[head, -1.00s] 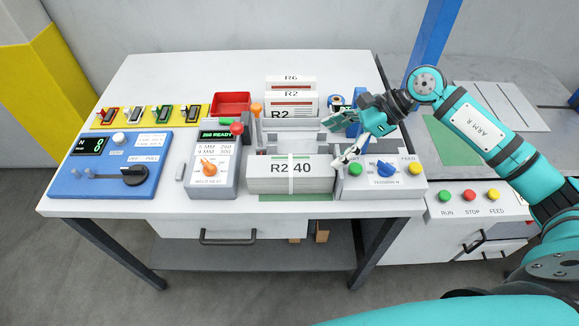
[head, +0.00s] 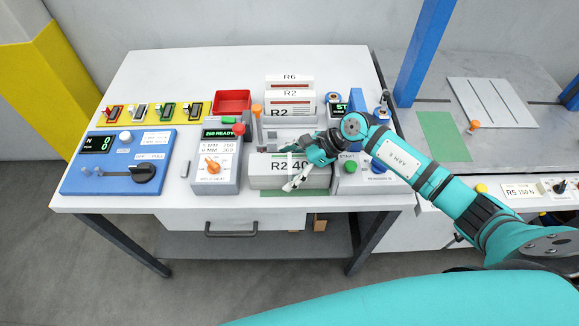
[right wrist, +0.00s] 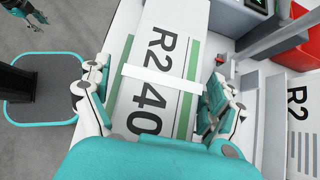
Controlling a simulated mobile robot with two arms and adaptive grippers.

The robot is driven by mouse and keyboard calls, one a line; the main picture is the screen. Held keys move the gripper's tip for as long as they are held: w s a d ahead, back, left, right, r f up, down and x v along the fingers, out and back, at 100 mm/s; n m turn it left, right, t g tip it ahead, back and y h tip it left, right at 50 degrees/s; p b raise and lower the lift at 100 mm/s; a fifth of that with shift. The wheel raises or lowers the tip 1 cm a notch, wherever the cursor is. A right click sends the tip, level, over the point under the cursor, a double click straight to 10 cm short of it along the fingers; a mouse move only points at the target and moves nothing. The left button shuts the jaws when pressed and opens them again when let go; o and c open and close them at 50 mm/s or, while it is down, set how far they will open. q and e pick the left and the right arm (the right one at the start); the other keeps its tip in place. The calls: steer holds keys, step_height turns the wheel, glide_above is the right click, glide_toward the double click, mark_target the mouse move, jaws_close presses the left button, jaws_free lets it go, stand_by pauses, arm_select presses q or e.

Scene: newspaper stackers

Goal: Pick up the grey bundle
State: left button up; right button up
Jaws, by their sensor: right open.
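The grey bundle (head: 262,181) is a stack with a light band across it, printed "R2 40". It lies near the table's front edge, partly behind my right gripper (head: 287,165) in the head view. My right gripper is open, with its fingers at the right part of the bundle. In the right wrist view the bundle (right wrist: 166,62) lies between the open fingers of the gripper (right wrist: 150,90). I cannot tell whether they touch it. A small teal and dark part, seemingly my left gripper (right wrist: 30,14), shows at that view's top left corner; its jaws are unclear.
Other stacks marked R2 (head: 291,104) and R6 (head: 290,80) stand behind the bundle. A grey control box (head: 214,183) is close on its left, and a box with a green button (head: 350,166) on its right. A red tray (head: 233,101) is farther back.

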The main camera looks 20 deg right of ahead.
steer(key=c, duration=1.7)
steer(key=shift+r, duration=0.1)
steer(key=shift+w, duration=0.1)
